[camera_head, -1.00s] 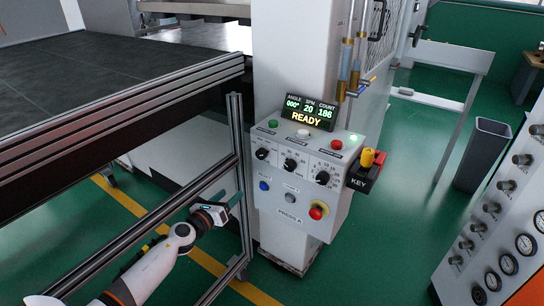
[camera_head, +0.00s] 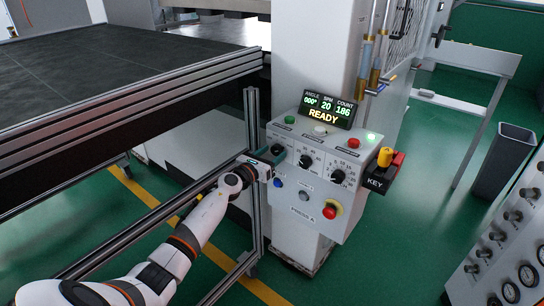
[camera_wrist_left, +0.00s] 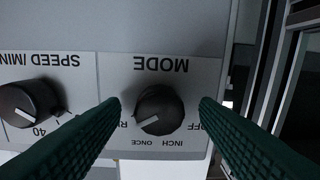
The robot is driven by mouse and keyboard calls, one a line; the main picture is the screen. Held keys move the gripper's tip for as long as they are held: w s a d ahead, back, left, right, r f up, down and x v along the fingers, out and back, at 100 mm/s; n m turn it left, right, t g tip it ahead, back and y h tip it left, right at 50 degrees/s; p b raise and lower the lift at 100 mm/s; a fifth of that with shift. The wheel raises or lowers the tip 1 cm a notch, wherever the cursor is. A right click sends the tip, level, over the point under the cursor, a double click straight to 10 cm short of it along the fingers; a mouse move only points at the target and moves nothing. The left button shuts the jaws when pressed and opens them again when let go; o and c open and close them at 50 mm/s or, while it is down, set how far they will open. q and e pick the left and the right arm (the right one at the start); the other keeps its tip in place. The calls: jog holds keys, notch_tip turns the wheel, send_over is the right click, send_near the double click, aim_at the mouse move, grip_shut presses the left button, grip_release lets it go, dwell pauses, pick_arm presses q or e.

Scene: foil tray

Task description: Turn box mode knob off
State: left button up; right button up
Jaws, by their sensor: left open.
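The mode knob (camera_wrist_left: 158,108) is a black round knob with a white pointer line on the grey control box (camera_head: 318,209). In the left wrist view it appears upside down under the MODE label. Its pointer slants to the lower left there, away from the OFF label at right. In the head view the knob (camera_head: 278,149) sits at the box's left end, partly hidden by my gripper. My left gripper (camera_wrist_left: 160,103) is open, its green fingers on either side of the knob in the picture; contact cannot be told. My right gripper is not in view.
The speed knob (camera_wrist_left: 28,103) is beside the mode knob. The display (camera_head: 328,108) reads READY. A table frame post (camera_head: 252,130) stands close left of my gripper.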

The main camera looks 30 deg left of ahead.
pick_arm(q)
jog(key=shift+w, duration=0.2)
jog(key=c, duration=1)
